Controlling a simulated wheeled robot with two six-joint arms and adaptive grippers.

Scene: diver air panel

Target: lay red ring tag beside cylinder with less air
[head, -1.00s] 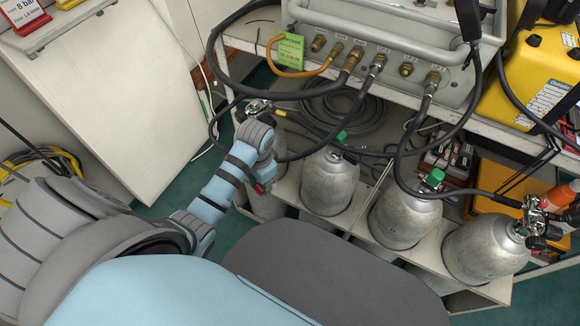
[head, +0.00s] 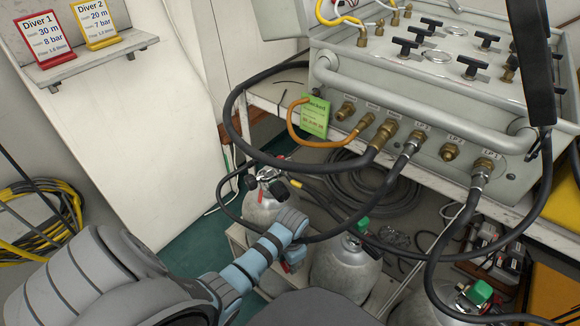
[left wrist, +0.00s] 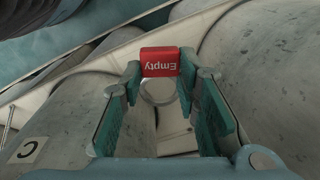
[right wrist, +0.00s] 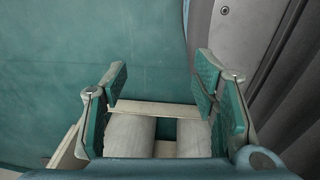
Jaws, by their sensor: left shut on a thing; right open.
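My left gripper (head: 290,262) is shut on the red ring tag (left wrist: 160,62), which reads "Empty" in the left wrist view; its pale ring (left wrist: 158,92) hangs between the fingers. The gripper is low between the left cylinder (head: 262,208), which has a black-knobbed valve and hose, and the green-capped middle cylinder (head: 345,270). Another green-capped cylinder (head: 425,308) is partly cut off at the bottom. In the left wrist view, a cylinder marked C (left wrist: 28,150) is close beside the gripper. My right gripper (right wrist: 162,90) is open and empty, seen only in its wrist view.
The air panel (head: 420,130) stands above the cylinders, with black hoses (head: 240,130) looping down. A green card (head: 315,116) hangs from it. Red (head: 46,38) and yellow (head: 97,22) diver signs stand on the wall shelf. Teal floor (head: 195,250) is bare at left.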

